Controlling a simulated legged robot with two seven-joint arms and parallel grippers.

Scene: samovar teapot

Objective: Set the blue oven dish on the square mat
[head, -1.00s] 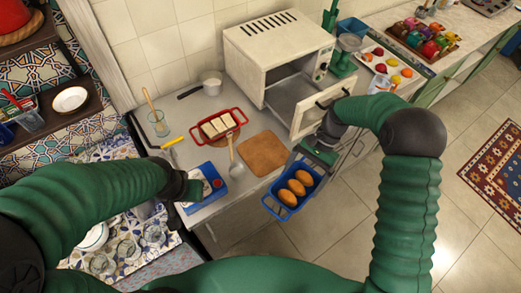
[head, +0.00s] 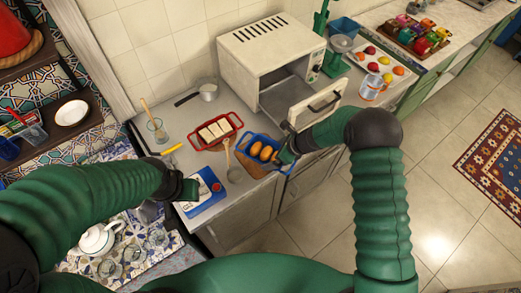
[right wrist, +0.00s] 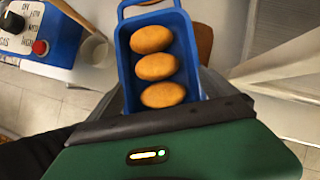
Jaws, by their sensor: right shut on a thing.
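The blue oven dish (head: 241,147) holds three brown buns (head: 264,151). My right gripper (head: 284,157) is shut on the dish at its near right end. In the right wrist view the dish (right wrist: 124,62) extends away from the gripper, level or nearly so. The square brown mat (head: 250,170) lies on the counter, mostly hidden under or behind the dish; a brown piece of it shows beside the dish in the right wrist view (right wrist: 204,40). I cannot tell whether the dish touches the mat. My left gripper (head: 188,189) is by the blue-and-white panel; its fingers are unclear.
A red dish with white blocks (head: 216,132) stands just left of the blue dish. A blue-and-white panel (head: 203,190) is at left.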

